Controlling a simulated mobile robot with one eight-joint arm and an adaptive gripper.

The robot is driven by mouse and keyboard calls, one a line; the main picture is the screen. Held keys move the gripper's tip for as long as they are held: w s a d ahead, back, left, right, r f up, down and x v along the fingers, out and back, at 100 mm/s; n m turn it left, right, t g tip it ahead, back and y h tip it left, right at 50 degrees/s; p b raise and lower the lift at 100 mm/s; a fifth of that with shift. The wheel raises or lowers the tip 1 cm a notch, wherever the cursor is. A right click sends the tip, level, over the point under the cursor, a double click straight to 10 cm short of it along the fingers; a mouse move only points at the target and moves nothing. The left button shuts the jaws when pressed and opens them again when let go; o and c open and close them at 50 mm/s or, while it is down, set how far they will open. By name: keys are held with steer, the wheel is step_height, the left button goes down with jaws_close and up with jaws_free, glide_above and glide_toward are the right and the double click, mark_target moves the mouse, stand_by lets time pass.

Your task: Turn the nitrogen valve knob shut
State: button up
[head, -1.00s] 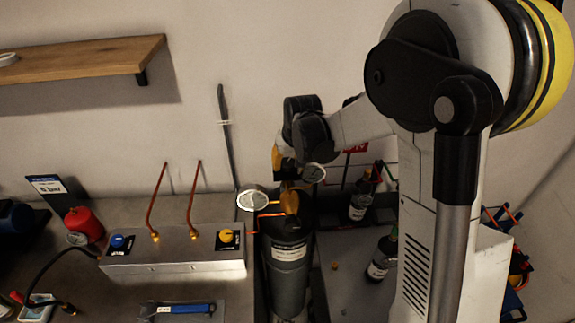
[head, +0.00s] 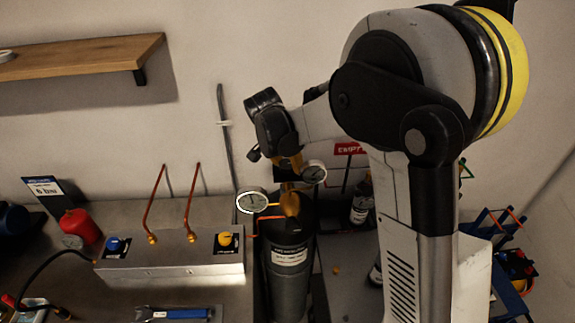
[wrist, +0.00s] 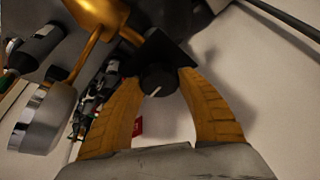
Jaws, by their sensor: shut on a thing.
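A dark gas cylinder (head: 287,275) with a pale label stands at the right end of the bench. A brass valve body (head: 290,203) sits on top, with a round gauge (head: 252,201) on its left and a smaller one (head: 314,173) at upper right. My gripper (head: 289,163) is above the valve, its fingers partly hidden by my wrist. In the wrist view, a black knob (wrist: 157,80) with a white pointer line sits between the yellow fingertips of my gripper (wrist: 165,74), which are shut on it. The brass piping (wrist: 95,30) shows beyond it.
A metal box (head: 172,262) with a blue knob (head: 115,244), a yellow knob (head: 224,239) and two copper tubes stands left of the cylinder. Dark bottles (head: 359,208) and a red EMPTY sign (head: 349,148) are at the right. A wooden shelf (head: 85,60) hangs upper left.

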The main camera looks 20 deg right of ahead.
steer(key=shift+m+g, duration=0.4)
steer(key=shift+m, duration=0.5)
steer(key=o, duration=1.2)
steer(key=shift+c, duration=0.2)
steer(key=v, duration=1.2)
steer(key=shift+a, duration=0.15)
steer(key=shift+s+f, duration=0.1)
